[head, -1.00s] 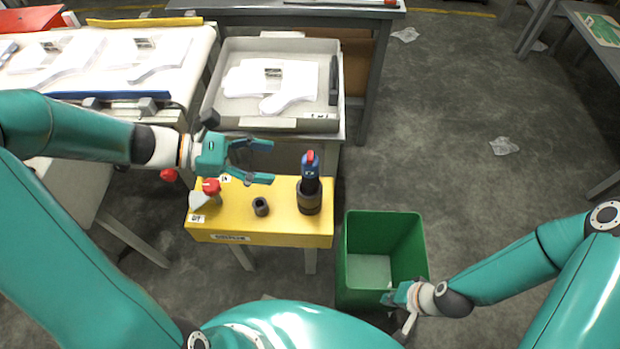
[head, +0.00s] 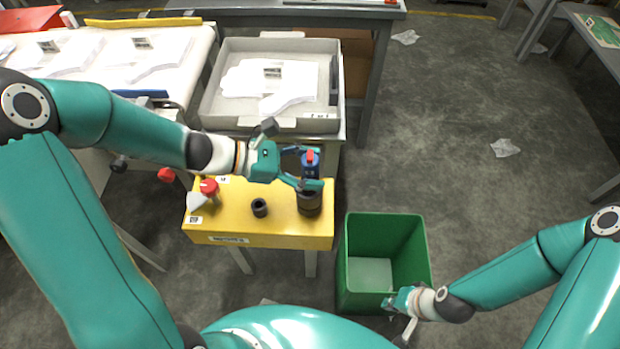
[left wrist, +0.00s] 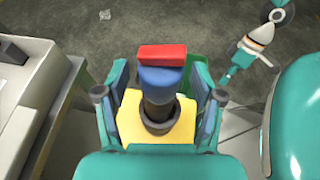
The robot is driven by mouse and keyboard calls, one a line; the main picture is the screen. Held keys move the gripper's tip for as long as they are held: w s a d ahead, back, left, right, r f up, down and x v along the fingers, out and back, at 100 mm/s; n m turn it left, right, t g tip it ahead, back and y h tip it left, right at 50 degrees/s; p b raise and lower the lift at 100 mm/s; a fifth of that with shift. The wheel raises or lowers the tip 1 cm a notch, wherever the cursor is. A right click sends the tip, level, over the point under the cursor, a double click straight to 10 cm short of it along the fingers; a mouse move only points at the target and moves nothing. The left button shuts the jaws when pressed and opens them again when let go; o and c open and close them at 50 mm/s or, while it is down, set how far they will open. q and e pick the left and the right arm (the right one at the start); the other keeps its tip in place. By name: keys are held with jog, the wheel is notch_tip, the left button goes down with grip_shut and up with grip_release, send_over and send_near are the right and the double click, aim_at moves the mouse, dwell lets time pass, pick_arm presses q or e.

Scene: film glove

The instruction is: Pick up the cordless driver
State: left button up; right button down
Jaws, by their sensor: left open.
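The cordless driver (head: 309,171), blue with a red end on top, stands upright in a dark round holder (head: 309,204) on the yellow stand. In the left wrist view the driver (left wrist: 160,77) stands between my fingers, with a visible gap on both sides. My left gripper (head: 316,168) is open around the driver's upper part, one finger on the far side and one on the near side. My right gripper (head: 397,302) is low at the green bin's front right corner; its finger opening is too small to make out.
A green bin (head: 385,225) stands to the right. A grey tray (head: 230,115) with white gloves lies behind. Floor at the right is mostly clear.

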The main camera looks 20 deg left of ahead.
pick_arm(q)
jog(key=shift+c, duration=0.2)
jog(key=c, duration=1.2)
jog(key=shift+r, duration=0.15)
